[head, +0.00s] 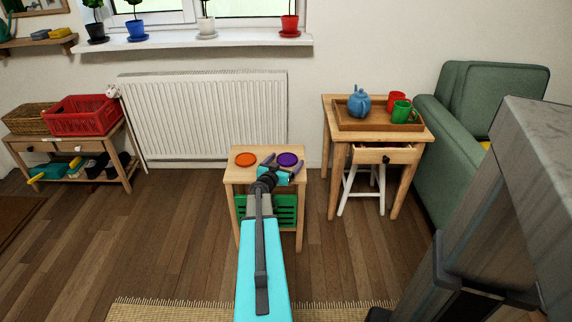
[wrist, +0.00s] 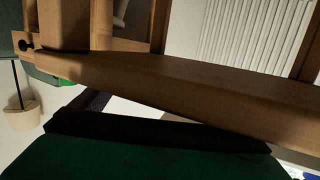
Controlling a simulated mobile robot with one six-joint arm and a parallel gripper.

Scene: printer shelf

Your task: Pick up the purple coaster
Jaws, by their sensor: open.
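The purple coaster (head: 288,160) is a round disc on the top of a small wooden table (head: 238,176) in the head view. My gripper (head: 284,162) is over the right part of this table, with its open fingers pointing away from me. One grey finger shows to the left of the coaster and one to its right. No grasp shows, and I cannot tell the fingers' exact height above the tabletop.
An orange coaster (head: 246,159) lies left on the same tabletop. A green crate (head: 284,212) sits beneath it. To the right stands a table with a tray (head: 349,124), a blue teapot (head: 359,103) and mugs. A radiator (head: 205,115) is behind.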

